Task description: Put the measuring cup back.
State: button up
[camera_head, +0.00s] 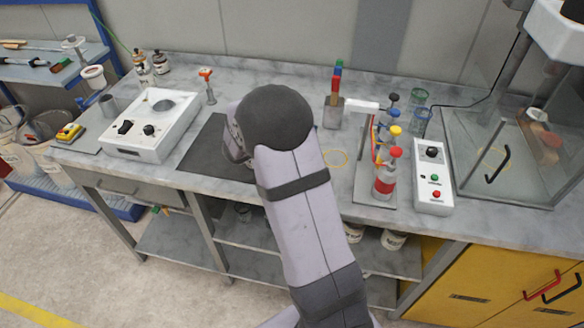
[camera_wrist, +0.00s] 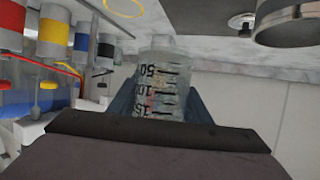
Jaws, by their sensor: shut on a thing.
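The clear measuring cup (camera_wrist: 160,88), with black graduation marks, is in the middle of the wrist view. My gripper (camera_wrist: 158,108) is shut on it, with a dark finger on each side. In the head view my own arm hides the gripper and the cup. A thin yellow ring (camera_head: 335,158) is marked on the grey bench, right of my arm; part of a yellow ring also shows at the top of the wrist view (camera_wrist: 122,8). I cannot tell how high the cup is above the bench.
A control box (camera_head: 433,180) and glass enclosure (camera_head: 500,165) are further right. A dark mat (camera_head: 205,150) and white device (camera_head: 145,128) are left.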

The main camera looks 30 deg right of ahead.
jog(key=shift+f+p, duration=0.7)
jog(key=shift+f, duration=4.3)
jog(key=shift+f, duration=0.1)
jog(key=shift+f, duration=0.1)
jog(key=o, duration=1.2)
